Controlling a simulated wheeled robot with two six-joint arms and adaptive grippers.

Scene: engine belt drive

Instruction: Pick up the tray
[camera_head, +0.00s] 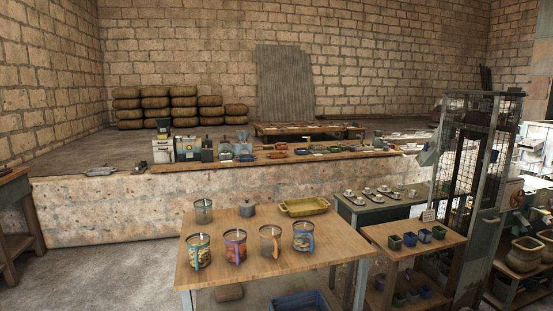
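A yellow-olive tray (304,207) with raised sides and small end handles lies at the back right of the near wooden table (250,265). It looks empty. Neither of my grippers is in the head view, and nothing touches the tray from above.
Several patterned mugs (235,248) stand along the table's front. A green-rimmed mug (203,212) and a grey lidded pot (247,209) stand behind, the pot left of the tray. Cups on small trays (368,194) sit on a dark green table. A lower shelf holds small pots (424,236).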

